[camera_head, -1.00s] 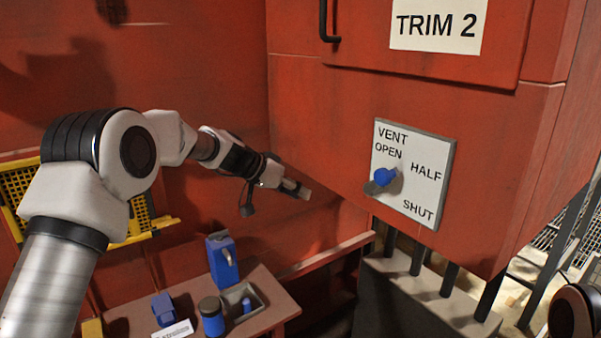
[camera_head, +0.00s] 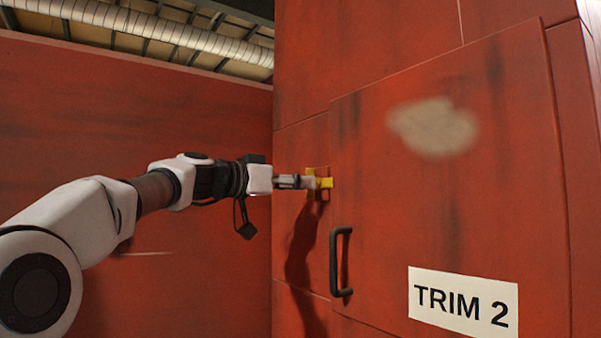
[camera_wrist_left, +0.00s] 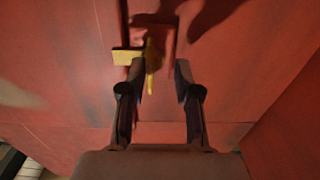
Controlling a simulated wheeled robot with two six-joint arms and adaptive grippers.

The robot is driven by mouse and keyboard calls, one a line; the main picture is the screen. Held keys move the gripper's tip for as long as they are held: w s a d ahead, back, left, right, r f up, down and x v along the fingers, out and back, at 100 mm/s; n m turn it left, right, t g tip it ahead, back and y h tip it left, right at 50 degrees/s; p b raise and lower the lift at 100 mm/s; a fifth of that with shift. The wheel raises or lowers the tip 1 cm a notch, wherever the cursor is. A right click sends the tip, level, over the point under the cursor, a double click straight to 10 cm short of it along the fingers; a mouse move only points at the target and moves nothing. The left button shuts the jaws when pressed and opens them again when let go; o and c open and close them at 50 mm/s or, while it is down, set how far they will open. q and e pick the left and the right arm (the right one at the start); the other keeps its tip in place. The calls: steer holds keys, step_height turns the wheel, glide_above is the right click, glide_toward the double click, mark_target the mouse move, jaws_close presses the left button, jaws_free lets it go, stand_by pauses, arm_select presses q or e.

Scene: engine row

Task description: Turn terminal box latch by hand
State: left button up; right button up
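The yellow latch (camera_head: 326,183) sits on the red cabinet wall at the left edge of the door (camera_head: 430,200). In the left wrist view the latch (camera_wrist_left: 126,57) has a flat arm pointing left and a narrow upright part near the left finger. My left gripper (camera_head: 308,183) is at the latch in the head view. In the left wrist view my left gripper (camera_wrist_left: 160,68) is open, its fingers apart. The upright part appears between the fingertips, closer to the left one; I cannot tell whether they touch. My right gripper is not in view.
A black handle (camera_head: 340,262) sticks out of the door below the latch, to its right. A white TRIM 2 sign (camera_head: 463,301) is lower right. A red wall (camera_head: 130,110) stands behind my left arm, with a duct (camera_head: 150,25) above.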

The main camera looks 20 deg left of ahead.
arm_select(q)
steer(key=shift+s+d+r, duration=0.45)
steer(key=shift+s, duration=0.2)
steer(key=c, duration=0.3)
steer(key=shift+w+a+f, duration=0.2)
steer(key=shift+w, duration=0.1)
jaws_close()
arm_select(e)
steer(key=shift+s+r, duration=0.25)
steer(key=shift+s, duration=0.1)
arm_select(q)
steer(key=shift+d, duration=0.1)
